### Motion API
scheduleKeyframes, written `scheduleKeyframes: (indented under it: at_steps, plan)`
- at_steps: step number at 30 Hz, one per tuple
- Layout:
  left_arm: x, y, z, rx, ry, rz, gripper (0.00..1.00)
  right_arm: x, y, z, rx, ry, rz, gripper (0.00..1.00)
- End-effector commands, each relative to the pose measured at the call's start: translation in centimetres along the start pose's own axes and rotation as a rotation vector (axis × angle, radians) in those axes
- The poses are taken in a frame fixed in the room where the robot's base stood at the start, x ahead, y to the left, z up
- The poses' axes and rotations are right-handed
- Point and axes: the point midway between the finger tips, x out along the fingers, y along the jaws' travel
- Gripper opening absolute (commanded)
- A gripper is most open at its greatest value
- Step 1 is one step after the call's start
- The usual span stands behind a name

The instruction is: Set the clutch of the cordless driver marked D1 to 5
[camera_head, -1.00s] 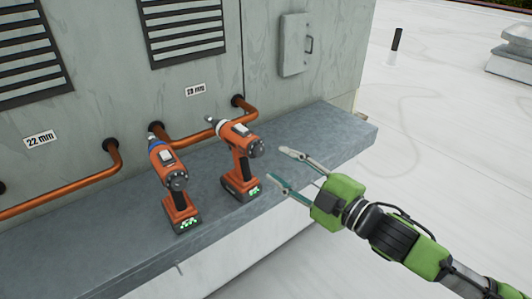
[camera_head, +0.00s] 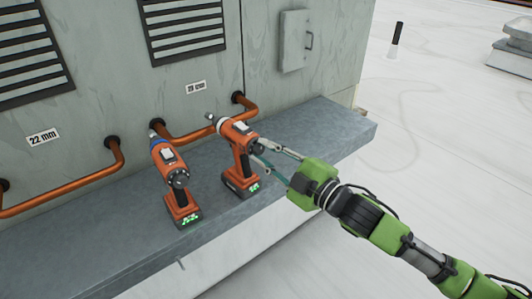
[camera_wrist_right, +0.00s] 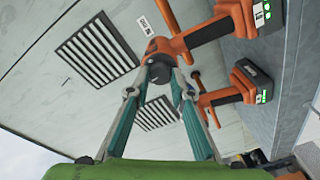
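Two orange cordless drivers stand upright on the grey ledge. The left driver (camera_head: 166,165) has a blue ring near its nose; the right driver (camera_head: 240,150) stands beside it. No D1 marking is legible on either. My right gripper (camera_head: 259,150) is at the rear end of the right driver, fingers apart on either side of it. In the right wrist view, the fingertips (camera_wrist_right: 163,70) flank a dark round knob (camera_wrist_right: 160,88) on the near driver's back (camera_wrist_right: 163,46). Whether they touch it is unclear. The clutch setting is unreadable. My left gripper is not in view.
Copper pipes (camera_head: 80,185) run along the cooler wall behind the drivers. A label (camera_head: 42,137) reads 22 mm. Louvred vents (camera_head: 185,25) and a small grey box (camera_head: 293,42) are on the wall. The ledge (camera_head: 335,130) is free to the right.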

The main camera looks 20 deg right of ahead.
Motion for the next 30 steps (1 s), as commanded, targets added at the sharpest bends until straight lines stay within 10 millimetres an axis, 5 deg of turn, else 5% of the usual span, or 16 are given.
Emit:
scheduleKeyframes:
  at_steps: [14, 30]
  plan:
    - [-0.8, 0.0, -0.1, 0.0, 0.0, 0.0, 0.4, 0.0, 0.1, -0.1, 0.07, -0.001, -0.002, 0.0]
    - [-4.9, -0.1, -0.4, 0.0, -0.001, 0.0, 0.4, 0.0, 0.4, -0.2, 0.521, -0.002, -0.002, 0.0]
